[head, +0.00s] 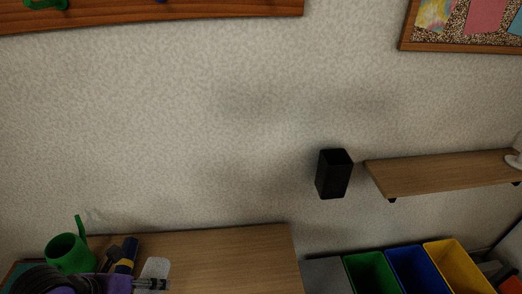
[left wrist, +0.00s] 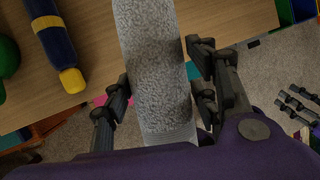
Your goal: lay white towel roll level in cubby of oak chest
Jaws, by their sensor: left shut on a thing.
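My left gripper (left wrist: 160,82) is shut on the white towel roll (left wrist: 153,50), which looks pale grey in the left wrist view. The roll points away from the wrist, between the two dark fingers, above a wooden top (left wrist: 95,75). In the head view, the left gripper (head: 148,284) is at the bottom left edge, and the roll's pale end (head: 156,266) shows beside it. The wooden top (head: 230,255) may belong to the oak chest; no cubby opening is in view. Dark fingers, probably my right gripper (left wrist: 300,105), show at the right of the left wrist view; their opening is unclear.
A green watering can (head: 68,253) and a blue-and-yellow torch-like object (head: 127,255) are on the wooden top near the left gripper. Green (head: 370,272), blue and yellow bins stand to the right. A wall shelf (head: 440,172) and black holder (head: 333,174) are above.

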